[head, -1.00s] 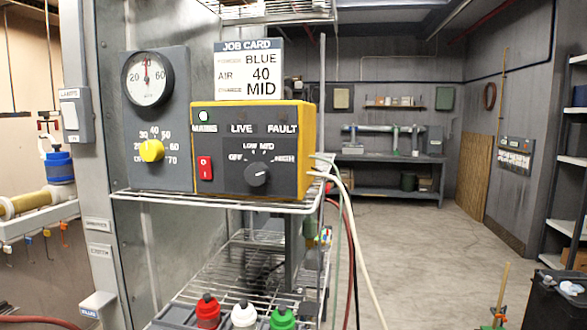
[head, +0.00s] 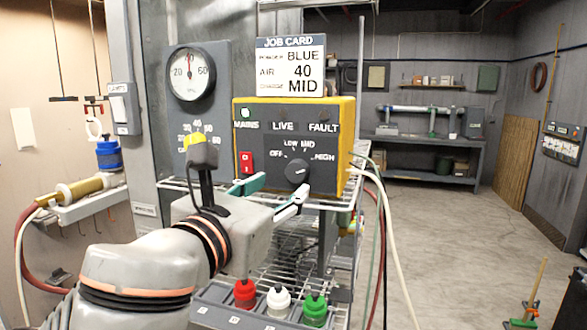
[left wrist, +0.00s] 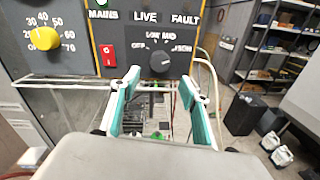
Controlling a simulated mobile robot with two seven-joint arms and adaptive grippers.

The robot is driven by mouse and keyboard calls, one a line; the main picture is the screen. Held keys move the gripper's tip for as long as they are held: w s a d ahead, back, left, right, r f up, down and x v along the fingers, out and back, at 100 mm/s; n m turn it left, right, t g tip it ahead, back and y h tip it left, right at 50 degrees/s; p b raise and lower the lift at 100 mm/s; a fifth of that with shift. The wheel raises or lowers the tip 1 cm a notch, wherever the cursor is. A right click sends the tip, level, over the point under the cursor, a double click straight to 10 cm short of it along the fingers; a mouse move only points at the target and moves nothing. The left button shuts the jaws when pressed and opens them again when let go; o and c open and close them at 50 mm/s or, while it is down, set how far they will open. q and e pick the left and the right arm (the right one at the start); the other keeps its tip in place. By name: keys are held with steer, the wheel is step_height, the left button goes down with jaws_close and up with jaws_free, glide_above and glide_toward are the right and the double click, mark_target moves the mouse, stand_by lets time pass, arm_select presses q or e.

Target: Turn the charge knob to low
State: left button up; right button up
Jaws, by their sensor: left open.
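The charge knob (head: 297,172) is a dark round dial on the front of the yellow-edged control box (head: 346,120). OFF, LOW, MID and HIGH are printed around it. Its small pale mark seems to lean right, towards HIGH, but is hard to read. My left gripper (head: 273,193) is open and empty, below and in front of the knob, not touching it. In the left wrist view the knob (left wrist: 161,63) sits just beyond and above the gap between the two green-padded fingers (left wrist: 159,82). My right gripper is not in view.
A red switch (head: 246,162) is left of the knob. A yellow knob (head: 201,150) and a gauge (head: 190,74) are on the grey panel. The job card (head: 291,66) reads BLUE, 40, MID. Red, white and green bottles (head: 279,300) stand below. Hoses (head: 385,215) hang at right.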

mark_target(294, 172)
arm_select(q)
steer(key=shift+m, duration=0.3)
steer(key=shift+r+x, duration=0.2)
steer(key=shift+x, duration=1.65)
steer(key=shift+r+x, duration=0.25)
steer(key=shift+x, duration=1.65)
steer(key=c, duration=1.1)
